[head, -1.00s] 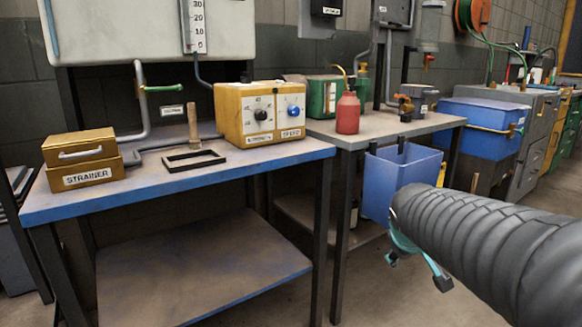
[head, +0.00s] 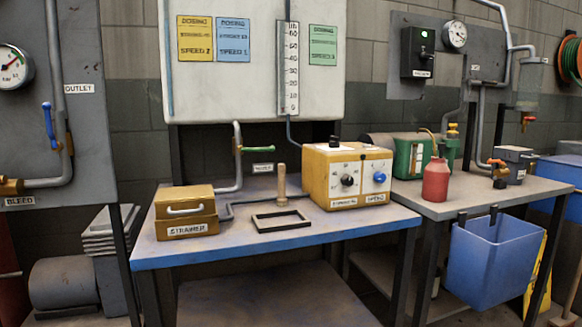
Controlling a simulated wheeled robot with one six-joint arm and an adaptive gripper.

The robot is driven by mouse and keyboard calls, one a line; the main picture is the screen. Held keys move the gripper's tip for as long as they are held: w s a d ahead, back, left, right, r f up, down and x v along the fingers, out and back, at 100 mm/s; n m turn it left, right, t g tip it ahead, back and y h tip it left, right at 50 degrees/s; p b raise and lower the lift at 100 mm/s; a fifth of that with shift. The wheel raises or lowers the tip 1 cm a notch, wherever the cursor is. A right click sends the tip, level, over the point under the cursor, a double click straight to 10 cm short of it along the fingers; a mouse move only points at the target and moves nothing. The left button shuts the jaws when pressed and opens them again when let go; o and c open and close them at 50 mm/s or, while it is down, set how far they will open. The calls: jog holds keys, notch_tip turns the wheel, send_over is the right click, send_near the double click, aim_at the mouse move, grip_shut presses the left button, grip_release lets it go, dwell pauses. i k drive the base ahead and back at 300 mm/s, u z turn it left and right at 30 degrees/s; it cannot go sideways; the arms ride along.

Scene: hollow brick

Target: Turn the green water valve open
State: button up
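The green valve (head: 256,149) is a lever handle on the grey pipe at the back of the blue-edged bench, left of the yellow control box. The handle lies roughly level, pointing right from the pipe. A small label (head: 263,168) is fixed below it; its text is too small to read. My gripper is not in view in the head view now.
The blue-edged bench (head: 172,252) holds a yellow strainer box (head: 186,206), a black frame (head: 281,220), an upright wooden peg (head: 281,186) and the yellow control box (head: 346,172). A blue bin (head: 497,257) hangs at the right bench. A blue-handled valve (head: 48,127) is at left.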

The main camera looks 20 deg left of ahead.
aim_at(258, 150)
jog(key=z, duration=2.15)
jog(key=k, duration=1.1)
jog(key=u, duration=2.15)
